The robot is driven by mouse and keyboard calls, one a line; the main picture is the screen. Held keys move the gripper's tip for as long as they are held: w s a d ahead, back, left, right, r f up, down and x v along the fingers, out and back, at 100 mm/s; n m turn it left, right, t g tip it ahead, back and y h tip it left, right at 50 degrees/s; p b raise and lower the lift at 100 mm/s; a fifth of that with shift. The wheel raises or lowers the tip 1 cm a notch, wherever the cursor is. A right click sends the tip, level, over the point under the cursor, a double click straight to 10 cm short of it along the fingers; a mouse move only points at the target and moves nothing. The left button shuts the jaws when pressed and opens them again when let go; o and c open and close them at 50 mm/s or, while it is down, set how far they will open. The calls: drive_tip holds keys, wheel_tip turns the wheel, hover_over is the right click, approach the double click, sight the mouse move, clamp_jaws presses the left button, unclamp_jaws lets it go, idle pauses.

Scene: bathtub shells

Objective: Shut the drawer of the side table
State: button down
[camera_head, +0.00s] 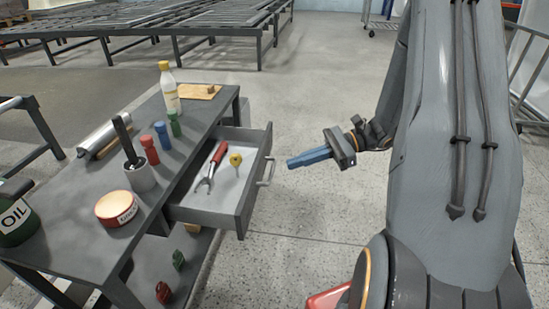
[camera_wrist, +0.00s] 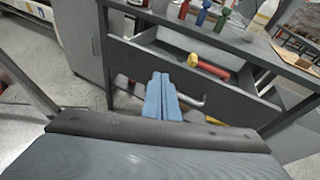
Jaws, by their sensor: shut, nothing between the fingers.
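The dark grey side table (camera_head: 75,200) stands at the left in the head view. Its drawer (camera_head: 228,209) is pulled out toward my gripper, with a light bar handle (camera_head: 267,172) on its front. Inside the drawer lie red-handled pliers (camera_head: 212,165) and a small yellow-headed item (camera_head: 236,161). My gripper (camera_head: 290,163), with blue fingers, is shut and empty, a little to the right of the drawer front and apart from it. In the wrist view the blue fingers (camera_wrist: 161,95) point toward the drawer front (camera_wrist: 190,78) and overlap part of the handle (camera_wrist: 197,102).
On the tabletop are a bottle (camera_head: 169,88), a round tin (camera_head: 116,208), a cup (camera_head: 140,175), several small coloured bottles and a dark oil can (camera_head: 15,222). A lower shelf holds small items. The floor (camera_head: 310,215) right of the drawer is clear.

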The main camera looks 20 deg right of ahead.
sight(265, 148)
drive_tip(key=w+d+f+m+t+y+b, duration=0.1)
drive_tip(key=w+d+f+m+t, duration=0.15)
drive_tip(key=d, duration=0.25)
drive_tip(key=w+d+f+m+t+b, duration=0.1)
drive_tip(key=w+d+m+t, duration=0.1)
drive_tip(key=d+t, duration=0.25)
drive_tip(key=shift+g, duration=0.4)
drive_tip(key=x, duration=1.4)
drive_tip(key=shift+d+r, duration=0.1)
drive_tip(key=shift+r, duration=0.05)
drive_tip(key=shift+w, duration=0.1)
